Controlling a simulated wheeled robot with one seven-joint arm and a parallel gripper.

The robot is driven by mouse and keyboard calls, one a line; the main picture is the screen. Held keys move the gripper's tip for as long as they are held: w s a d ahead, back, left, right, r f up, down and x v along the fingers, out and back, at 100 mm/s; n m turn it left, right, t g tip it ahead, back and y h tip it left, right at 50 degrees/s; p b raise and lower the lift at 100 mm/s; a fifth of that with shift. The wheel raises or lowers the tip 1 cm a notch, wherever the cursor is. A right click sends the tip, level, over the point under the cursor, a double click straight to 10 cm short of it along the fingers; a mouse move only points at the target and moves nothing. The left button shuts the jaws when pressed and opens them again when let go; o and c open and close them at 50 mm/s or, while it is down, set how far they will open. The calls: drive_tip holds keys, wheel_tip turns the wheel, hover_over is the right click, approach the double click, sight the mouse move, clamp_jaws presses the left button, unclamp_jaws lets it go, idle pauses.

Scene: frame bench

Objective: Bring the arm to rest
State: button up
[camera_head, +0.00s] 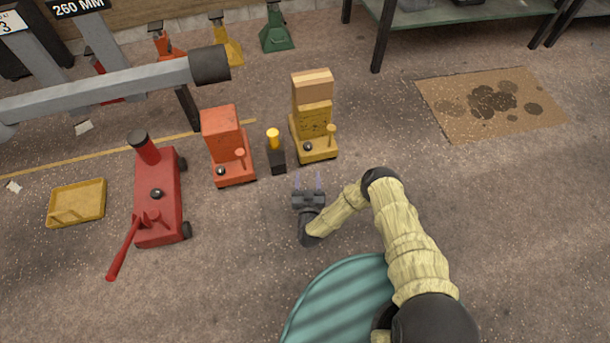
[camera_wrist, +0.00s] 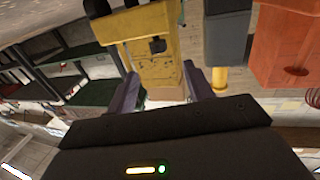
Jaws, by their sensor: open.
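My gripper (camera_head: 309,182) is open and empty, held above the floor in front of the yellow machine and the small black block. My arm bends out from the lower right in the head view, with the wrist reaching left. In the wrist view my gripper (camera_wrist: 168,88) has its two fingers spread apart. The yellow machine (camera_wrist: 155,42) shows upside down beyond and between them. No object is between the fingers that I can make out as held.
An orange machine (camera_head: 226,145), a black block with a yellow top (camera_head: 276,155) and the yellow machine (camera_head: 315,125) stand close ahead. A red floor jack (camera_head: 157,205) and yellow tray (camera_head: 77,203) lie left. Floor is clear right, up to a stained cardboard sheet (camera_head: 492,103).

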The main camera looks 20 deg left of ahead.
drive_tip(key=shift+w+d, duration=0.2)
